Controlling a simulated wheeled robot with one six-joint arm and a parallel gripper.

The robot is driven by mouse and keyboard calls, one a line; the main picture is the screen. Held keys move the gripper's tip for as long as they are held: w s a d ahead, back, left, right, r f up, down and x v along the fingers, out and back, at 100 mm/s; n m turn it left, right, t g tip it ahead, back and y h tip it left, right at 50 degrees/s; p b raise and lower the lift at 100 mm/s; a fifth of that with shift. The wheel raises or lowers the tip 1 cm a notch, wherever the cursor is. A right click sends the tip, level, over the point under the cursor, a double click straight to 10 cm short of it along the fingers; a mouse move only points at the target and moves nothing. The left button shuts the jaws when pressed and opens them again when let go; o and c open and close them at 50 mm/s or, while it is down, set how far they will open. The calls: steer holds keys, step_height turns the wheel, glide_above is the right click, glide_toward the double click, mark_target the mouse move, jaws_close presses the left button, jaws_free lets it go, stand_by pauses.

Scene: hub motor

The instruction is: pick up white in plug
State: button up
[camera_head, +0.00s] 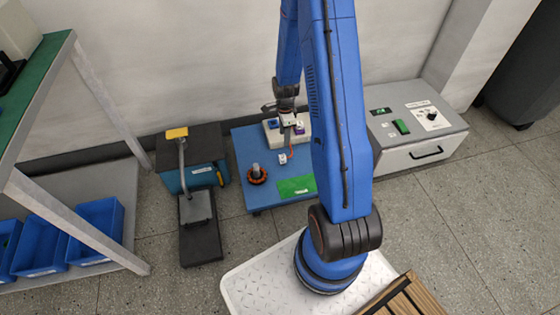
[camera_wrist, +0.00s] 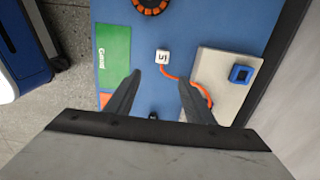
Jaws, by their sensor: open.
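The white plug (camera_wrist: 163,57) is a small white cube with a dark mark, lying on the blue work surface (camera_wrist: 200,25). An orange cable (camera_wrist: 188,80) runs from it towards a pale block (camera_wrist: 213,72). In the head view the white plug (camera_head: 283,159) lies in front of the pale block (camera_head: 268,135). My gripper (camera_wrist: 158,78) is open and empty, its two dark fingers spread. In the wrist view the plug shows just beyond the fingertips, between their lines. In the head view my gripper (camera_head: 291,126) hangs over the block; its fingertips are hard to make out.
A blue square socket (camera_wrist: 241,74) sits on the pale block.

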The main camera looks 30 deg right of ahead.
glide_above(283, 157)
step_height(283, 157, down, 11)
steer(key=shift+s+d+f, duration=0.1)
steer(key=shift+s+d, duration=0.05)
steer(key=shift+w+f, duration=0.15)
steer(key=shift+f, duration=1.15)
steer(key=shift+w+f, duration=0.15)
steer(key=shift+f, duration=1.1)
jaws_close()
